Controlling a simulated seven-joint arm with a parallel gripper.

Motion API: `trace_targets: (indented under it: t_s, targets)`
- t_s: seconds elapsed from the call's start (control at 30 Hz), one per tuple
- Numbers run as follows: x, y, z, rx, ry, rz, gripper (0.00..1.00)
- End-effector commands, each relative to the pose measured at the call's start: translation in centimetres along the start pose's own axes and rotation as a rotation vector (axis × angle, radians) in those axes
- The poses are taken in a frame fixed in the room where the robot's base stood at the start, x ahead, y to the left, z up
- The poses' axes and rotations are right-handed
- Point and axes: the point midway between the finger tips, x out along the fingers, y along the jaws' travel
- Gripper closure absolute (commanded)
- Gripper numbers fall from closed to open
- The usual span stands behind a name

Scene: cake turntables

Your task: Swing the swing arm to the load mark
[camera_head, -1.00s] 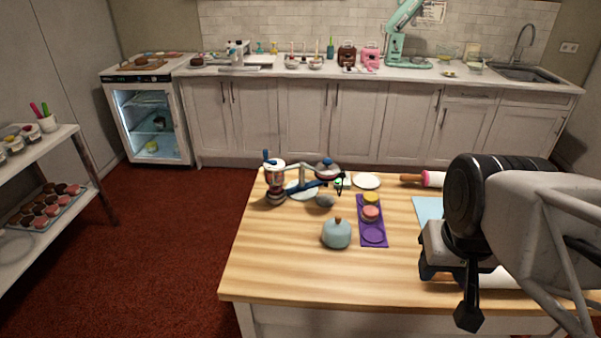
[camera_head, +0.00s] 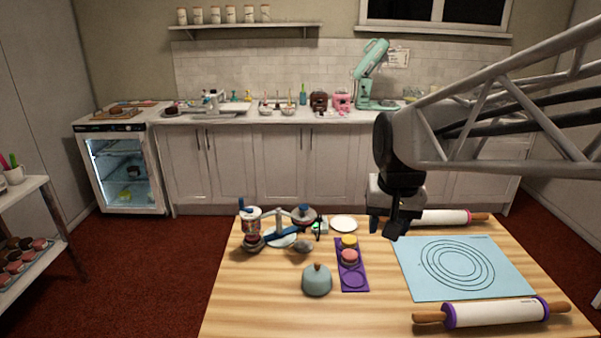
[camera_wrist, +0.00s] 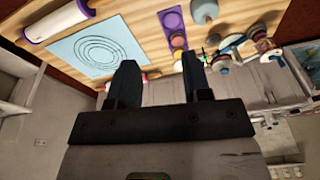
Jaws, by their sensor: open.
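The swing arm (camera_head: 284,214), with blue and pale parts, belongs to a small device at the back left of the wooden table. A post (camera_head: 251,228) with a blue knob stands at its left end, and a round blue-knobbed part (camera_head: 303,216) at its right. A pale disc (camera_head: 281,238) lies below the arm. A small green spot (camera_head: 316,226) shows right of it; I cannot make out the load mark. The device shows small in the wrist view (camera_wrist: 232,48). My gripper (camera_head: 384,226) is open and empty above the table, well right of the device.
A purple tray (camera_head: 354,281) with small round cakes lies between my gripper and the device. A grey-blue domed pot (camera_head: 317,281) stands in front. A blue mat (camera_head: 412,262), a front rolling pin (camera_head: 497,312) and a back rolling pin (camera_head: 445,217) lie right. A white plate (camera_head: 343,223) is behind the tray.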

Motion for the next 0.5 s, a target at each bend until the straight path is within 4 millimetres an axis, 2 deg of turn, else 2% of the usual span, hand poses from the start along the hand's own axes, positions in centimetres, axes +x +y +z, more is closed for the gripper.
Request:
trace_targets:
  t_s: [0.1, 0.5]
  targets:
    - [0.4, -1.0, -3.0, 0.02, -0.013, 0.001, 0.55]
    - [2.4, -4.7, -12.4, 0.091, -0.047, 0.004, 0.55]
